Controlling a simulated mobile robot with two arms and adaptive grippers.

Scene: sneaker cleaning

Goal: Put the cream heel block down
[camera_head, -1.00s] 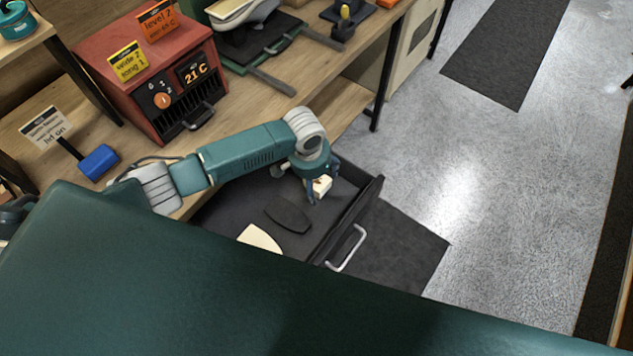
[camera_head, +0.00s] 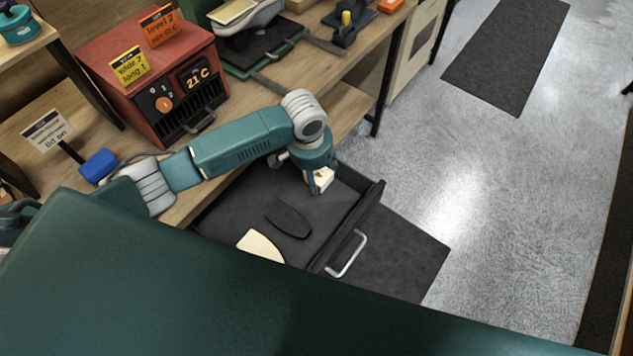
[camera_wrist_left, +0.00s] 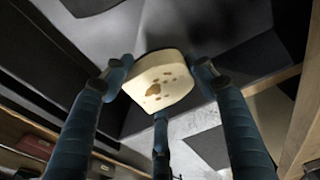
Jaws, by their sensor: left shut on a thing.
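The cream heel block (camera_head: 321,181) is between the fingers of my left gripper (camera_head: 319,183), over the far right part of the open dark drawer (camera_head: 232,209). In the left wrist view the block (camera_wrist_left: 160,82) shows brown specks and one larger brown mark on its face. The blue fingers of the left gripper (camera_wrist_left: 160,90) close around it from several sides. The head view does not show clearly how high the block is above the drawer floor. My right gripper is in neither view.
A dark grey sole-shaped piece (camera_head: 288,219) and a cream pointed piece (camera_head: 260,246) lie in the drawer. The drawer has a silver handle (camera_head: 347,256) at its front. A red heater box (camera_head: 155,75) and a blue block (camera_head: 99,165) stand on the wooden bench.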

